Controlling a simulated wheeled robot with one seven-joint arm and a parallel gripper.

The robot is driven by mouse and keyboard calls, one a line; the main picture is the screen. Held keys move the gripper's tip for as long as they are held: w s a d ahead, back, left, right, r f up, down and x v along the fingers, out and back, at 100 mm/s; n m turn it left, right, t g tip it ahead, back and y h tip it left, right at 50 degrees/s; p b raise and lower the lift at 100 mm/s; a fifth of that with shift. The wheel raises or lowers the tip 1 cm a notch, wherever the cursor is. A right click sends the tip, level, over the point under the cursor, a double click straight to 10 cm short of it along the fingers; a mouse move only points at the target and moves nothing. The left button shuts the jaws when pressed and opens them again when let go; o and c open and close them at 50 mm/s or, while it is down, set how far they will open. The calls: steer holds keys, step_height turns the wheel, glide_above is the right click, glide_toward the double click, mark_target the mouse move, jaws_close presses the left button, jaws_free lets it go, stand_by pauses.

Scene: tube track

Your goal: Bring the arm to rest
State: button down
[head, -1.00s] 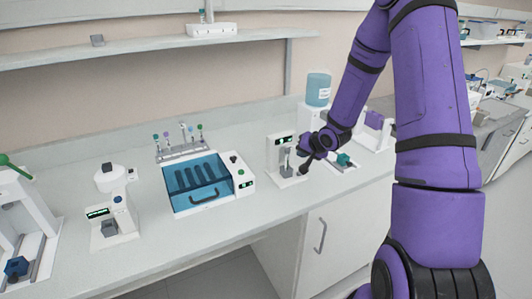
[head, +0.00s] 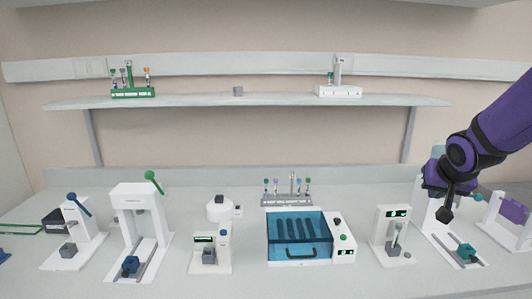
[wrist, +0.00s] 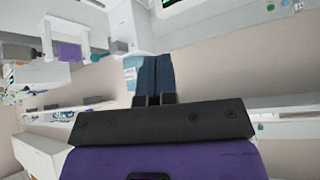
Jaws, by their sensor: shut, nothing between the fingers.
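My purple arm comes in from the right edge of the head view. My gripper (head: 445,216) hangs at its end, in front of the white device with a teal block at the right of the bench. It looks shut, with dark fingertips close together. In the wrist view the two dark blue fingers (wrist: 154,80) lie side by side with nothing between them. I cannot tell from the head view how far the fingertips are above the bench.
A white bench (head: 150,192) holds several devices, among them a blue-lidded box (head: 299,238), a white device with a display (head: 390,235) and a purple-topped device (head: 515,211). A wall shelf (head: 200,101) carries a green rack (head: 133,93) and a white rack (head: 338,91).

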steer(key=s+a+r+n, duration=0.1)
steer(key=s+a+r, duration=0.2)
steer(key=s, duration=0.5)
steer(key=s+a+r+n+g+y, duration=0.1)
steer(key=s+a+r, duration=0.2)
steer(key=s, duration=0.5)
steer(key=s+a+r+n+g+y, duration=0.1)
steer(key=s+a+r, duration=0.3)
steer(key=s, duration=0.4)
steer(key=shift+s+a+n, duration=0.15)
steer(key=shift+s+n, duration=0.2)
steer(key=shift+n, duration=0.25)
